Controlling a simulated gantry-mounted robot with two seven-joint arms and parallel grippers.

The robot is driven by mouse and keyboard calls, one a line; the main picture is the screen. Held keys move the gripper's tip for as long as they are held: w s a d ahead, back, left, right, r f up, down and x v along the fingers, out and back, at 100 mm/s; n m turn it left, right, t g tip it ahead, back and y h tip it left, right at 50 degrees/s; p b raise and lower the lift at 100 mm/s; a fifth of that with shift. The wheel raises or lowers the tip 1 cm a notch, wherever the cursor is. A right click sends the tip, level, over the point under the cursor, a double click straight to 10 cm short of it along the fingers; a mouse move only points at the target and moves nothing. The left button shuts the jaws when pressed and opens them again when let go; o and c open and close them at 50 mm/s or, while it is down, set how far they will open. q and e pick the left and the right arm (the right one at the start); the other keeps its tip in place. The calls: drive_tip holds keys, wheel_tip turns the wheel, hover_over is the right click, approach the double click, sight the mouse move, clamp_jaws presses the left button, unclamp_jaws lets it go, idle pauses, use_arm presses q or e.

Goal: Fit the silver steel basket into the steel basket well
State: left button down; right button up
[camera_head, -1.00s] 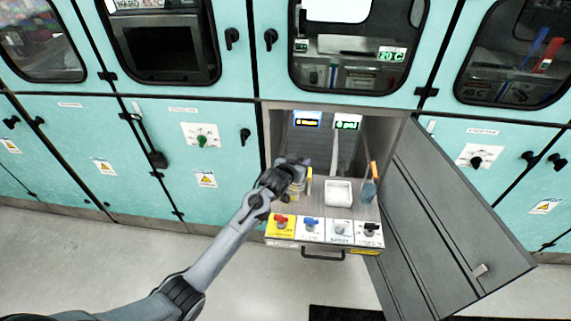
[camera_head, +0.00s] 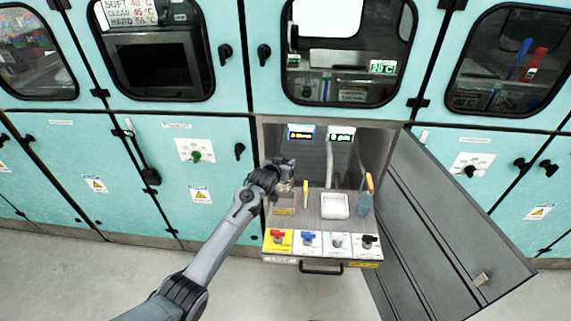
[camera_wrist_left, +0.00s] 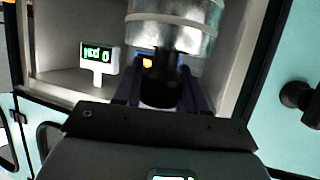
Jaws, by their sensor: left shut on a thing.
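The silver steel basket (camera_wrist_left: 180,28) shows in the left wrist view as a shiny cylinder with pale bands and a black knob-like handle. My left gripper (camera_wrist_left: 160,86) is shut on that handle, with a dark finger on each side. In the head view my left gripper (camera_head: 283,166) is over the left part of the pulled-out drawer, and only a little of the basket shows beneath it. A yellow-labelled fixture (camera_head: 284,206) sits in the drawer just below; I cannot tell surely whether it is the steel basket well. My right gripper is not in view.
The drawer also holds a white tray (camera_head: 334,206), a yellow upright piece (camera_head: 305,194) and a blue beaker-like container (camera_head: 364,205). Several coloured valve handles line its front (camera_head: 320,245). A grey door (camera_head: 455,215) stands open at right. Displays (camera_head: 341,134) stand behind.

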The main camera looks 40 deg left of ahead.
use_arm(q)
drive_tip(key=shift+r, duration=0.1)
drive_tip(key=shift+p, duration=0.35)
drive_tip(key=shift+f+b, duration=1.75)
drive_tip(key=shift+f, duration=1.2)
drive_tip(key=shift+p, duration=0.3)
drive_tip(key=shift+p, duration=0.45)
drive_tip(key=shift+f, duration=0.1)
drive_tip(key=shift+f+b, duration=1.95)
drive_tip(key=shift+f, duration=0.75)
